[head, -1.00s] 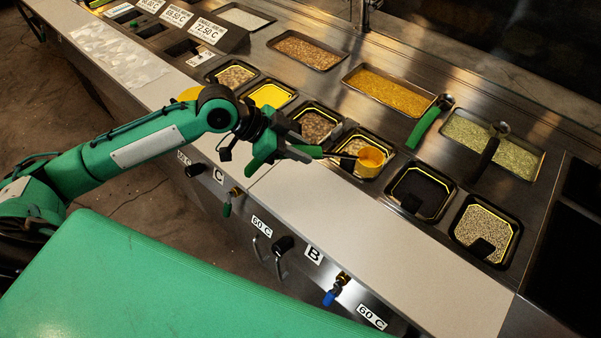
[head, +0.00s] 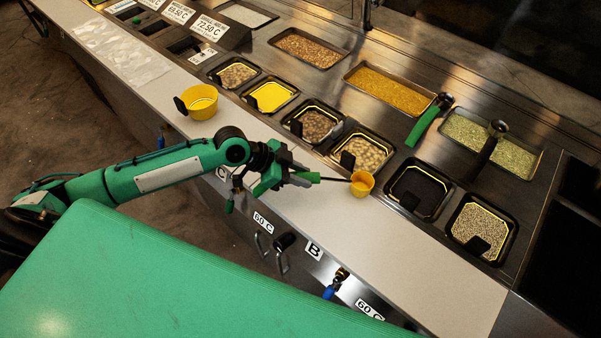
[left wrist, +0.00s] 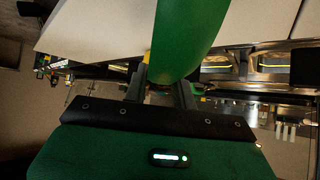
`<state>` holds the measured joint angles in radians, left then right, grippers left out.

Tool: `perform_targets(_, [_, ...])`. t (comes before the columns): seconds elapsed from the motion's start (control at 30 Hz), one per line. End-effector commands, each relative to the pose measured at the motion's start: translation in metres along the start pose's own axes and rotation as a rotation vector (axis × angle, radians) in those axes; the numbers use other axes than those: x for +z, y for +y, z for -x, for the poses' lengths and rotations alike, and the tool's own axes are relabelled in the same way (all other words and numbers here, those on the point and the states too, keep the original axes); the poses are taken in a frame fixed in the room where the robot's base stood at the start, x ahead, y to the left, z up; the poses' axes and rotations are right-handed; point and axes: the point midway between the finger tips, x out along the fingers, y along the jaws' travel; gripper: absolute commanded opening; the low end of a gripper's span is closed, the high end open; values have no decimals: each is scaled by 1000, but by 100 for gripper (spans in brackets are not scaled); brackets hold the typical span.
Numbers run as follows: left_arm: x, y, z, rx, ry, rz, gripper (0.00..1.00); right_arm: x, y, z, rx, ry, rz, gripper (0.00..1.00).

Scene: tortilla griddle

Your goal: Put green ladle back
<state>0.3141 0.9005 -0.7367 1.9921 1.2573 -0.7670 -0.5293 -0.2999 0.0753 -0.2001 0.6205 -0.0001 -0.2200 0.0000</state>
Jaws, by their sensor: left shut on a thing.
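My left gripper (head: 296,178) is shut on the green handle (head: 311,177) of a ladle. The ladle's dark shaft runs right to a yellow cup (head: 362,184). The cup is over the pale front counter, just in front of the row of black pans; whether it touches the counter is hard to tell. In the left wrist view the green handle (left wrist: 186,35) rises large between the fingers. My right gripper is not in view.
A second green-handled utensil (head: 425,124) lies between the yellow tray (head: 389,91) and green tray (head: 520,165). A black-handled one (head: 486,157) lies beside it. Black pans stand behind the counter (head: 440,262).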

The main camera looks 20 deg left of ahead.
Motion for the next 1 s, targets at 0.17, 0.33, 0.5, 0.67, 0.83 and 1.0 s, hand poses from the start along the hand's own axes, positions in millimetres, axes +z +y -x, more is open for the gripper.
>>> perform_targets(0.17, [2, 0, -1, 0, 0, 0, 44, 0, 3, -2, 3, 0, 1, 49])
perform_targets(0.33, [2, 0, -1, 0, 0, 0, 49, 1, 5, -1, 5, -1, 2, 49])
perform_targets(0.5, [0, 0, 0, 0, 0, 0, 49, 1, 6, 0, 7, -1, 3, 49])
perform_targets(0.67, [1, -1, 11, -2, -1, 0, 49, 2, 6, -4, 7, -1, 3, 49])
perform_targets(0.83, [2, -1, 36, -3, -3, -2, 49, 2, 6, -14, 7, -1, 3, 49])
perform_targets(1.0, [2, 0, 64, -2, -4, -1, 49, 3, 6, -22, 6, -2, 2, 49])
